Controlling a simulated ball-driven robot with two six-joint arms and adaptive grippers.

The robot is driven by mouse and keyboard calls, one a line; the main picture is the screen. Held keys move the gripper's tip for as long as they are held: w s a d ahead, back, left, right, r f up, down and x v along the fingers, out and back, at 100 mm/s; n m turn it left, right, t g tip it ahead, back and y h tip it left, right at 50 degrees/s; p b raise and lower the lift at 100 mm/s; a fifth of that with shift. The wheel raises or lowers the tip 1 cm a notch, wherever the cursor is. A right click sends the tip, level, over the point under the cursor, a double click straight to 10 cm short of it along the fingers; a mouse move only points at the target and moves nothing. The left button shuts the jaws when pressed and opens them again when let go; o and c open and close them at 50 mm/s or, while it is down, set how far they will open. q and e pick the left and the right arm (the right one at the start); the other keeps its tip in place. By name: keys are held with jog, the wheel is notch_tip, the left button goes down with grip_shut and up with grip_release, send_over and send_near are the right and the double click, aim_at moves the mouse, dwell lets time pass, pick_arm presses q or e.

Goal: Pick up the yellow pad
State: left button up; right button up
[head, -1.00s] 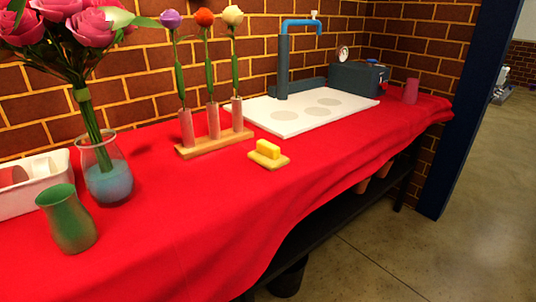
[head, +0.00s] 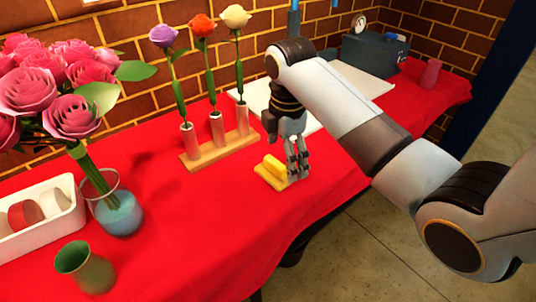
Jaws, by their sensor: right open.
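The yellow pad (head: 273,166) is a small bright yellow block on a flat tan-yellow base, lying on the red cloth near the middle of the head view. My right gripper (head: 298,172) points down at the pad's right end, with its fingers apart. The fingers cover part of the pad's right side. I cannot tell whether they touch it. My left gripper is not in view.
A wooden stand (head: 205,157) with three flowers in tubes is behind the pad to the left. A glass vase (head: 121,214) of pink roses, a green cup (head: 88,270) and a white tray (head: 45,238) stand farther left. Red cloth in front is clear.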

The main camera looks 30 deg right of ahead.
aim_at(273, 163)
jog(key=w+r+n, duration=0.3)
jog(key=w+r, duration=0.1)
jog(key=shift+g, duration=0.3)
notch_tip(273, 163, down, 11)
jog(key=shift+r+b, duration=0.15)
jog(key=shift+b, duration=0.4)
jog(key=c, duration=1.3)
